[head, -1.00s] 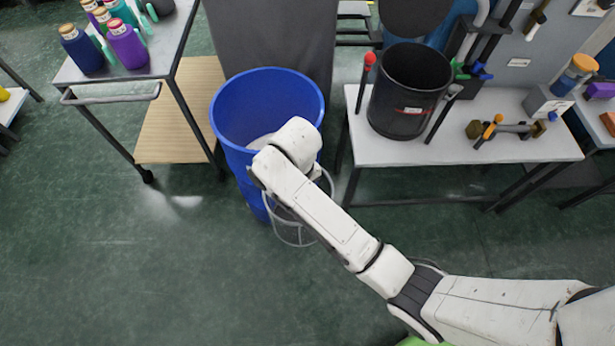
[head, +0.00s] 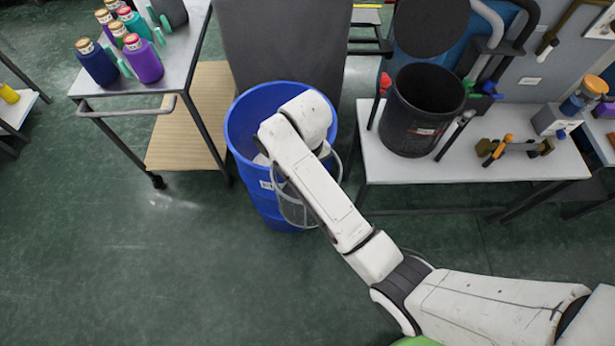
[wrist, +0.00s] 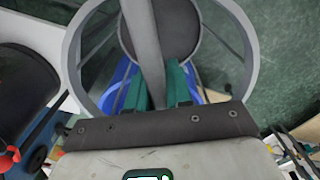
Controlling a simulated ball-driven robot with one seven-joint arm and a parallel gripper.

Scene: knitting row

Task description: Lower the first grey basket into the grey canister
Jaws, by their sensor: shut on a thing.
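The grey basket (head: 294,209) hangs under my wrist in the head view, in front of the blue drum and partly covered by my arm. In the wrist view its round rim (wrist: 249,50) and crossbar show, with a dark disc inside. My gripper (wrist: 165,88) has teal fingers closed on the basket's crossbar; the head view hides them behind my arm. The dark grey canister (head: 410,145) stands upright and open on the white bench, right of the basket and apart from it. A dark cylinder, likely the canister (wrist: 25,85), shows at the wrist view's left.
The blue drum (head: 240,130) is open and stands behind the basket. The white bench (head: 480,166) also holds red- and black-topped rods beside the canister and a tool (head: 515,148). A trolley with bottles (head: 175,88) stands at left. The front-left floor is clear.

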